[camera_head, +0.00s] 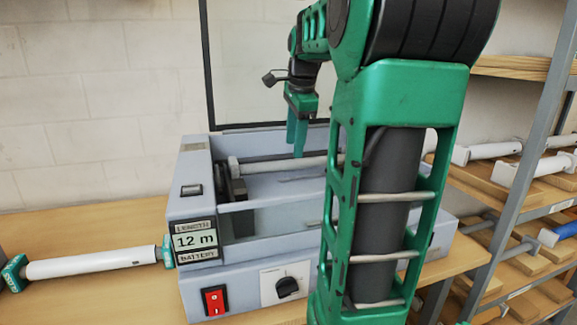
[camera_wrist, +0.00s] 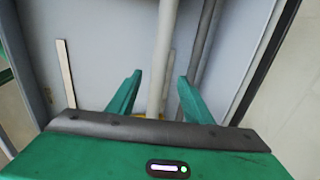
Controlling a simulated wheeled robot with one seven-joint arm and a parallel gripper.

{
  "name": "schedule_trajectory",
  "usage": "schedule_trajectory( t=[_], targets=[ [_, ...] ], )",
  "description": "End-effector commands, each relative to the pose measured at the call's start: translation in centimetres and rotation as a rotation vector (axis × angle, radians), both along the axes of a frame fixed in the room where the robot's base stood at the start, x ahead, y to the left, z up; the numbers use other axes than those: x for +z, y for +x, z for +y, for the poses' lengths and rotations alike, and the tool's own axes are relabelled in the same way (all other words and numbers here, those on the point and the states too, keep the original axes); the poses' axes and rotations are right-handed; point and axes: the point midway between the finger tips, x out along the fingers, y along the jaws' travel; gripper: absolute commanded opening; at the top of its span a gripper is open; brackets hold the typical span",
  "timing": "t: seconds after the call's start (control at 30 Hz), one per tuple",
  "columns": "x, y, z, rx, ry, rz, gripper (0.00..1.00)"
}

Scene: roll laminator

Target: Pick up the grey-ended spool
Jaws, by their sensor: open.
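A spool with a pale grey end (camera_head: 234,167) lies across the open top of the laminator (camera_head: 245,296). Its white tube runs right until my arm hides the far part. In the wrist view, a long pale tube (camera_wrist: 165,45) runs up the picture between my fingers. My gripper (camera_head: 295,148) is open and points down at the spool in the head view. It also shows in the wrist view (camera_wrist: 160,80), one finger on each side of the tube. I cannot tell whether a finger touches it.
A white spool with green ends (camera_head: 90,265) lies on the table (camera_head: 80,300) left of the laminator. Shelves at the right hold several white-tubed spools (camera_head: 495,150) and one with blue (camera_head: 560,232). A dark roller (camera_wrist: 203,45) lies beside the tube. My arm hides the laminator's right part.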

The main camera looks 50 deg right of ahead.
Motion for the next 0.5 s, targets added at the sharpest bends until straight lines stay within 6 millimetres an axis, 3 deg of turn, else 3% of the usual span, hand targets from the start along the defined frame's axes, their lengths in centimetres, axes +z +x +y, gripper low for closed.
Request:
schedule_trajectory(
  t=[0.27,0.5],
  targets=[
    [-2.0,0.6,0.0,0.004,0.001,0.002,0.46],
    [-5.2,1.6,0.0,0.006,0.002,0.002,0.46]
  ],
)
